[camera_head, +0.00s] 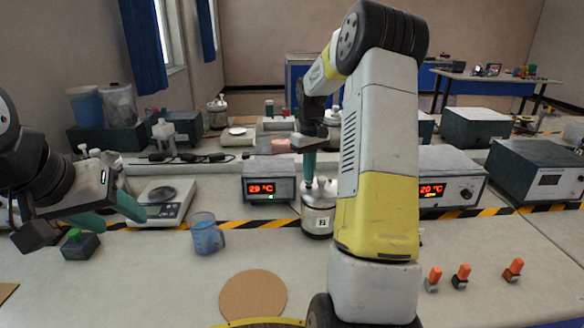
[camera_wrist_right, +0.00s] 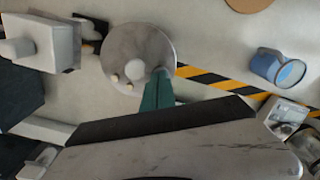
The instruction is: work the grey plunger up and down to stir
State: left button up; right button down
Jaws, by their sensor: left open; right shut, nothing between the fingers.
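A metal vessel (camera_head: 317,221) with a white label and small fittings on its lid stands on the bench near the middle of the head view. In the right wrist view, its round grey lid (camera_wrist_right: 125,50) shows from above with two small pale knobs. My right gripper (camera_head: 309,172) points down over the lid with its teal fingers shut and nothing between them. Its fingertips (camera_wrist_right: 160,78) overlap the lid's edge in the wrist view; I cannot tell if they touch. I cannot make out the grey plunger clearly. My left gripper (camera_head: 108,214) is open and empty at the left.
A blue cup (camera_head: 205,240), a scale (camera_head: 165,212) and a green-button box (camera_head: 80,247) stand left of the vessel. Heater boxes (camera_head: 258,187) with red displays stand behind. A cork mat (camera_head: 253,297) lies in front. Several orange-topped pieces (camera_head: 462,272) stand at right.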

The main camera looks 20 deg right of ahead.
jog(key=shift+f, duration=0.25)
jog(key=shift+r, duration=1.75)
notch_tip(320, 180, up, 5)
jog(key=shift+r, duration=0.1)
